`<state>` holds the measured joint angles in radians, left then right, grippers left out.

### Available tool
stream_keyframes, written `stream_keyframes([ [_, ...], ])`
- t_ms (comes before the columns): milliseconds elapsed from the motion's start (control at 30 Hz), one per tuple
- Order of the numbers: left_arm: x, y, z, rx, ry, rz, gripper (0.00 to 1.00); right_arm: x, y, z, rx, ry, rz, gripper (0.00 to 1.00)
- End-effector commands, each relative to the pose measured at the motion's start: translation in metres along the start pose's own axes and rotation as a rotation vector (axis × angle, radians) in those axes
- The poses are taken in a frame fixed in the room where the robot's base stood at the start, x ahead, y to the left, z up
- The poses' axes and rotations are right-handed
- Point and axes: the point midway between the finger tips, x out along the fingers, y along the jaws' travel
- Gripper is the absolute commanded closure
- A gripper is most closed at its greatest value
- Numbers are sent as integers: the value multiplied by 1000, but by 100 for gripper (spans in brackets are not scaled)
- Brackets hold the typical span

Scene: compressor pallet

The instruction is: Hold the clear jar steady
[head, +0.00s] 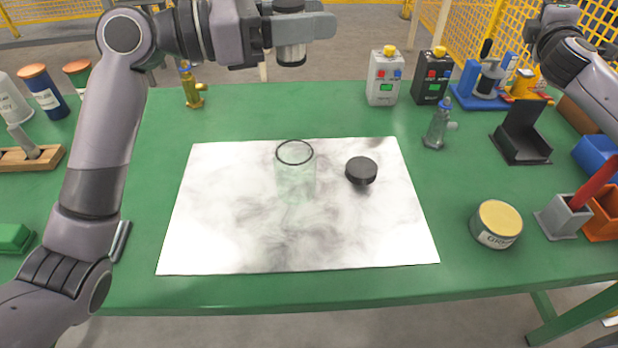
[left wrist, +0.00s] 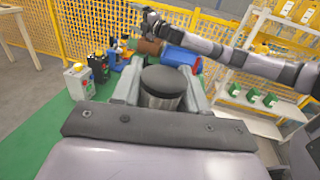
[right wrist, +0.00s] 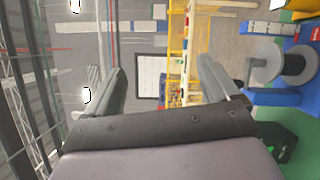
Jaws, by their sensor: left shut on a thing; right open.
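The clear jar (head: 296,180) stands upright and open on the white, grey-smudged mat (head: 210,240), with a dark ring at its rim. A round black lid (head: 361,170) lies on the mat to its right. My left gripper (head: 300,27) is raised beyond and above the jar, apart from it. It is shut on a small metallic cylinder (head: 291,54) with a dark top, which also shows between the fingers in the left wrist view (left wrist: 162,88). My right gripper (right wrist: 165,85) is open and empty in the right wrist view, away from the jar.
A grease tin (head: 496,225) stands right of the mat. A brass fitting (head: 191,88) stands back left. The mat around the jar is otherwise clear.

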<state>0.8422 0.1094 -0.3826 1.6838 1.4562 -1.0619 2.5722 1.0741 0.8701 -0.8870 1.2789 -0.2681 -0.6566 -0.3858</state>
Motion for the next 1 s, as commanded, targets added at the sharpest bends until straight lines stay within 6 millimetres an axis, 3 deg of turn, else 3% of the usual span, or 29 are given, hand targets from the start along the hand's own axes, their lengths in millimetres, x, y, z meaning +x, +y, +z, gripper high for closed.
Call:
stream_keyframes([
  [33, 0, 0, 0, 0, 0, 0, 86, -10, -6, -32, -96, 43, 11, 12],
  [200, 0, 0, 0, 0, 0, 0, 86, -54, -17, -124, -435, 153, 92, 12],
  [367, 0, 0, 0, 0, 0, 0, 86, -110, -21, -201, -723, 230, 216, 12],
  [500, 0, 0, 0, 0, 0, 0, 86, -168, -16, -258, -939, 264, 352, 12],
  [600, 0, 0, 0, 0, 0, 0, 86, -214, -9, -290, -1071, 262, 457, 12],
  [800, 0, 0, 0, 0, 0, 0, 86, -310, 13, -334, -1274, 207, 646, 12],
  [900, 0, 0, 0, 0, 0, 0, 86, -362, 18, -343, -1337, 187, 689, 12],
  [1000, 0, 0, 0, 0, 0, 0, 86, -405, 0, -343, -1356, 243, 634, 12],
])
